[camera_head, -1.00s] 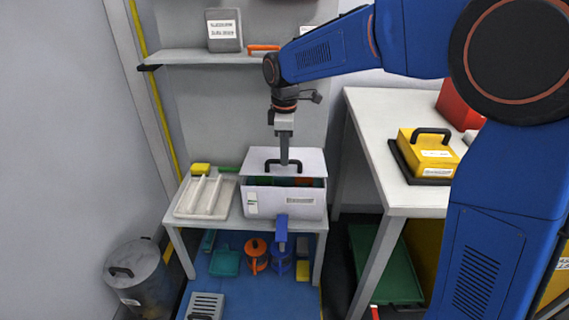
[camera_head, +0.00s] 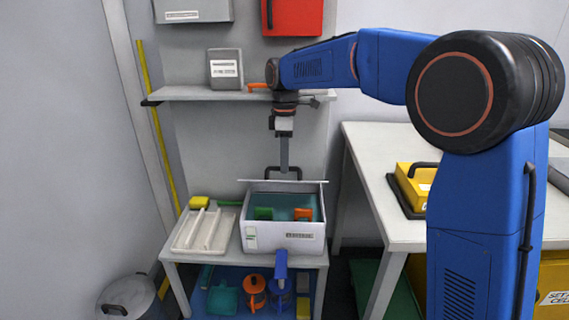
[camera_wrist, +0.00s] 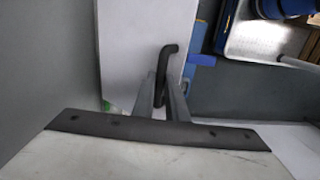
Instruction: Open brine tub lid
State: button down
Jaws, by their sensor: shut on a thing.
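The white brine tub (camera_head: 285,236) stands on the small low table, with its front label facing me. Its top is uncovered at the front, showing teal contents with a green piece (camera_head: 263,213) and an orange piece (camera_head: 302,214). The lid (camera_head: 255,181) is raised at the tub's back and shows as a thin pale edge. Its black handle (camera_head: 297,172) stands above that edge. My gripper (camera_head: 283,168) points down and is shut on the handle. In the wrist view, the fingers (camera_wrist: 161,82) close around the dark handle (camera_wrist: 168,50), over the white lid (camera_wrist: 140,35).
A divided tray (camera_head: 204,230) and a yellow block (camera_head: 201,202) sit left of the tub. A shelf (camera_head: 185,94) with a grey box and an orange item is behind my arm. A taller table (camera_head: 385,150) with a yellow case is at the right. A grey bin (camera_head: 128,295) stands lower left.

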jog(key=shift+w+f, duration=0.2)
jog(key=shift+f, duration=0.05)
jog(key=c, duration=1.8)
grip_release()
jog(key=shift+w+d+f, duration=0.1)
jog(key=shift+w+f, duration=0.05)
jog(key=shift+o, duration=0.2)
jog(key=shift+r, duration=0.2)
jog(key=shift+s, duration=0.25)
